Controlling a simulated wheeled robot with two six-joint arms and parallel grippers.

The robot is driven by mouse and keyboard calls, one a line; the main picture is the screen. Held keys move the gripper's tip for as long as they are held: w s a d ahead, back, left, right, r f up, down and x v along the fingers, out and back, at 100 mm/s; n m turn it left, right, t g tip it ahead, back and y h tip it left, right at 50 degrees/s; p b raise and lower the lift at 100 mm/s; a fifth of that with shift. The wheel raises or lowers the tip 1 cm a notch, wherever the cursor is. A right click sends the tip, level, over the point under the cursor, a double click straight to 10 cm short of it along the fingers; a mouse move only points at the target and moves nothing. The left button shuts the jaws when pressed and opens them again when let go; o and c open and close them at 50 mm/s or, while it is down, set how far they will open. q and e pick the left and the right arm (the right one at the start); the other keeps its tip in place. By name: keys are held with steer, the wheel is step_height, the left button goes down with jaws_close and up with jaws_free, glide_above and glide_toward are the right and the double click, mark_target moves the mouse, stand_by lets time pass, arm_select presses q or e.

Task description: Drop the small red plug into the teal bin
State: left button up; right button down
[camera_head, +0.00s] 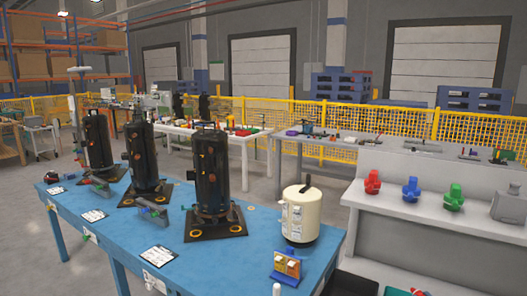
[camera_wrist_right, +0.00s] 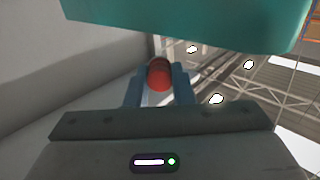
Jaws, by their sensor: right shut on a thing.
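The small red plug (camera_wrist_right: 159,73) is between the two blue-grey fingers of my right gripper (camera_wrist_right: 157,82) in the right wrist view. The gripper is shut on it. A teal surface, which looks like the teal bin (camera_wrist_right: 190,25), fills the top of that view, beyond and apart from the plug. Only part of it shows, and its opening is hidden.
A blue table (camera_head: 110,215) holds several black compressors (camera_head: 212,175), a cream tank (camera_head: 300,218) and labels. A grey shelf (camera_head: 420,212) at right carries a red valve (camera_head: 373,182), a blue one (camera_head: 411,190) and a green one (camera_head: 454,198). A dark bin edge (camera_head: 350,285) shows at bottom.

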arm_select(q)
steer(key=shift+w+r, duration=0.25)
arm_select(e)
steer(key=c, duration=1.2)
jaws_free()
arm_select(q)
steer(key=shift+s, duration=0.15)
arm_select(e)
steer(key=shift+o, duration=0.2)
arm_select(q)
steer(key=s+f+p, duration=0.3)
steer(key=s+p, duration=0.4)
steer(key=s, duration=0.4)
step_height(320, 180, up, 14)
steer(key=p, duration=1.4)
steer(key=shift+s+a, duration=0.45)
arm_select(e)
steer(key=v, duration=1)
steer(key=shift+s, duration=0.35)
